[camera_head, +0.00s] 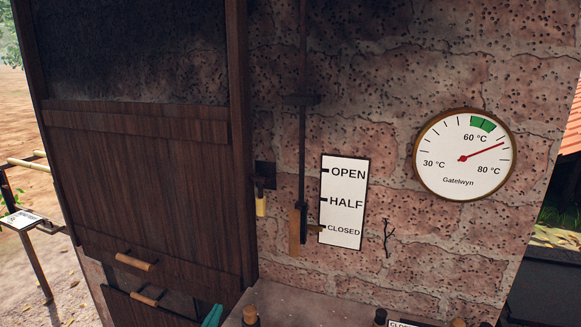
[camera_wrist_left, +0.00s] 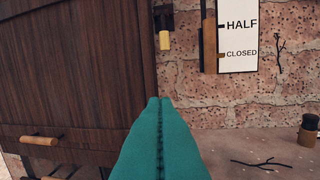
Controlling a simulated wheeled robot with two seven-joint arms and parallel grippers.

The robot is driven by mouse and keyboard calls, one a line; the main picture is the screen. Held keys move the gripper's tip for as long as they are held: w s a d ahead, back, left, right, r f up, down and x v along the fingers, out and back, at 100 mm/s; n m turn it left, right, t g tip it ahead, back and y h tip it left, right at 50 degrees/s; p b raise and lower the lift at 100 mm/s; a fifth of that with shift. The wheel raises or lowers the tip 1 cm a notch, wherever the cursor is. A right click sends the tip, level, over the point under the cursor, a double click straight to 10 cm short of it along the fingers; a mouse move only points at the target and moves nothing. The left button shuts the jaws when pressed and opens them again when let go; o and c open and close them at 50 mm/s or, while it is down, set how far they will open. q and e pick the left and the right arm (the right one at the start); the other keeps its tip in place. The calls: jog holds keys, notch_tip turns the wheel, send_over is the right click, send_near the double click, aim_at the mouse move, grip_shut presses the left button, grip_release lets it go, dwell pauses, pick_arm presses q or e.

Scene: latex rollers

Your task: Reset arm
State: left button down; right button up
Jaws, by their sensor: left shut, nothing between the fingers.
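My left gripper (camera_head: 212,316) shows as a small teal tip at the bottom edge of the head view. In the left wrist view its two teal fingers (camera_wrist_left: 160,103) are pressed together, with nothing between them. It is in front of the dark wooden cabinet (camera_head: 150,190) and low of the wall. It touches nothing that I can see. My right gripper is not in view.
A vertical rod with a wooden handle (camera_head: 295,232) hangs beside the OPEN/HALF/CLOSED sign (camera_head: 344,200), its pointer at CLOSED. The round gauge (camera_head: 465,155) reads between 60 and 80 °C, past the green band. A stone ledge with small bottles (camera_head: 251,316) is below.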

pick_arm(q)
jog(key=s+a+f+g+y, duration=0.2)
jog(key=s+f+g, duration=0.5)
jog(key=s+f, duration=0.4)
jog(key=s+a+f+n+g+y, duration=0.1)
jog(key=s+a+f+g, duration=0.2)
jog(key=s, duration=0.6)
jog(key=s+f+g, duration=0.2)
jog(key=s+g, duration=0.3)
jog(key=s, duration=0.4)
notch_tip(320, 180, down, 26)
jog(key=g+b, duration=0.1)
jog(key=s+a+f+g+b, duration=0.1)
jog(key=s+a+f, duration=0.2)
jog(key=s+f, duration=1.4)
jog(key=shift+s+f+y, duration=0.3)
jog(key=shift+s+f, duration=0.1)
jog(key=shift+f, duration=0.45)
